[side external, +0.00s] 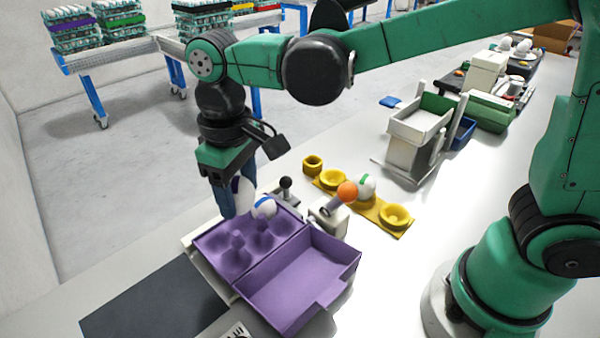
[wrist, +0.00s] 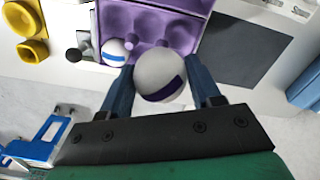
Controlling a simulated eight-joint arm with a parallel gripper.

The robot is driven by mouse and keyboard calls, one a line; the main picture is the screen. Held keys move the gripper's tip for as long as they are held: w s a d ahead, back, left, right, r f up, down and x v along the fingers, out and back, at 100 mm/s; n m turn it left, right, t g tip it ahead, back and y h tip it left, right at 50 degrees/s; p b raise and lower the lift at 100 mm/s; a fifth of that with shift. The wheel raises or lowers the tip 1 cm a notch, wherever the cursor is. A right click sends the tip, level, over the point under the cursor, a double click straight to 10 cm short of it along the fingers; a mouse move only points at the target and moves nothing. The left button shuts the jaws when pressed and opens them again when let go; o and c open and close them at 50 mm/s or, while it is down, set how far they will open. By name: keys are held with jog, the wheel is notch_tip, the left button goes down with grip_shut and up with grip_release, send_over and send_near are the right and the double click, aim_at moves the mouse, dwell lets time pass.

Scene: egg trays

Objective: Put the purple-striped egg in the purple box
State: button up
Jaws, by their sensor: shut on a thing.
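My gripper (wrist: 162,90) is shut on the purple-striped egg (wrist: 158,72), a white egg with a dark purple band, held between its two blue fingers. In the side external view my gripper (side external: 234,190) is above the far part of the open purple box (side external: 300,282), and the fingers partly hide the egg (side external: 243,188). The purple box also shows in the wrist view (wrist: 190,28), beyond the held egg. A white egg with a blue stripe (side external: 264,207) sits in a far cup of the box; it also shows in the wrist view (wrist: 115,50).
A yellow holder (side external: 394,216) carries a green-striped egg (side external: 365,187) right of the box. An orange ball-topped lever (side external: 347,193) and a black knob (side external: 285,183) stand between them. A dark mat (side external: 160,305) lies left. A white and green bin (side external: 420,118) stands farther back.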

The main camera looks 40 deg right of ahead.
jog(key=shift+n, duration=0.3)
jog(key=shift+s+a+f, duration=0.1)
jog(key=shift+a+f, duration=0.4)
jog(key=shift+f, duration=0.9)
jog(key=shift+s+a+f, duration=0.1)
jog(key=shift+a+f, duration=0.45)
jog(key=shift+f, duration=0.9)
jog(key=shift+s+a+f, duration=0.1)
jog(key=shift+a+f, duration=0.4)
jog(key=shift+f, duration=0.9)
jog(key=shift+f, duration=0.35)
jog(key=o, duration=0.8)
jog(key=shift+o, duration=0.2)
jog(key=shift+r, duration=2.85)
notch_tip(320, 180, up, 8)
jog(key=shift+r, duration=0.2)
